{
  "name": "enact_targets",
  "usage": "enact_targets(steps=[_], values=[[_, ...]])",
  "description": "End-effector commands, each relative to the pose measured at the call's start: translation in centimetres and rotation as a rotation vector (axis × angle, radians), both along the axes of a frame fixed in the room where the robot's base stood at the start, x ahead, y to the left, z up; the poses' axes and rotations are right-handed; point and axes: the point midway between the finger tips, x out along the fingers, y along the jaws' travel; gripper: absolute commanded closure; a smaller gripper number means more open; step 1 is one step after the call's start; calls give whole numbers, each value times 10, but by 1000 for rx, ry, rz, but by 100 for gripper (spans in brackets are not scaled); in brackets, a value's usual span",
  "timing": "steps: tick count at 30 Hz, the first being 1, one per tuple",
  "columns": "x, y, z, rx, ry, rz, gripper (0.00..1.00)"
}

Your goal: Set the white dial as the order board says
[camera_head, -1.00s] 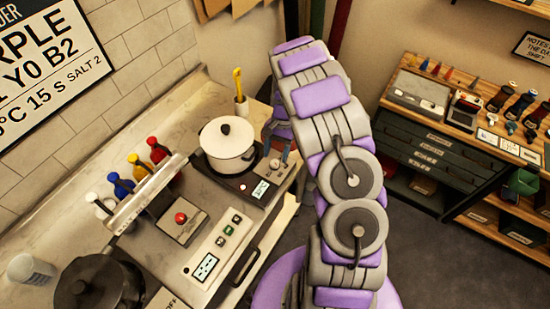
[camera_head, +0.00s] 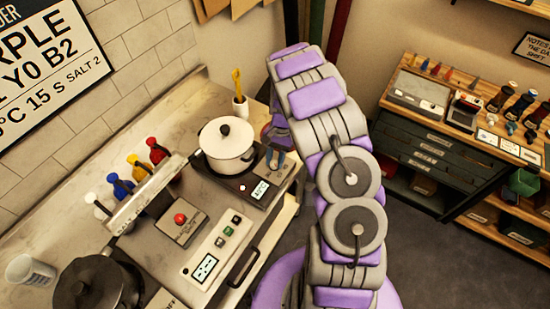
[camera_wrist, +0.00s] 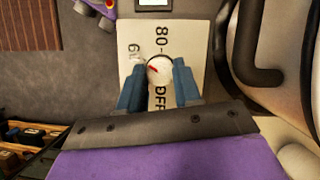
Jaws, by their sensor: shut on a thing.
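The white dial (camera_wrist: 160,70) with a red pointer mark sits on a pale plate on the hot plate's front right. In the wrist view my gripper (camera_wrist: 159,78) has its blue fingers on both sides of it, shut on it. The red mark points left in that view, near the faint "60"; "80" and "OFF" also show. In the head view my gripper (camera_head: 277,156) covers the dial. The order board (camera_head: 45,62) is cut off at the left; it shows "RPLE", "Y0 B2", "°C 15 S" and "SALT 2".
A white lidded pot (camera_head: 227,150) stands on the hot plate, close left of my gripper. A small display (camera_head: 260,189) is beside the dial; its digits are too small to read. A cup with a yellow utensil (camera_head: 240,98) stands behind. Colored bottles (camera_head: 140,168) line the left.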

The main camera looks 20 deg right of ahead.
Motion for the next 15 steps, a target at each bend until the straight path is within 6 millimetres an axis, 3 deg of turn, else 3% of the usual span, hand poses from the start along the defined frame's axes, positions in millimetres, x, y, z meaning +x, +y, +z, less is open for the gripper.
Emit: enact_targets(steps=[4,15], values=[[0,0,0,0,0,0,97],[1,1,0,0,0,74,97]])
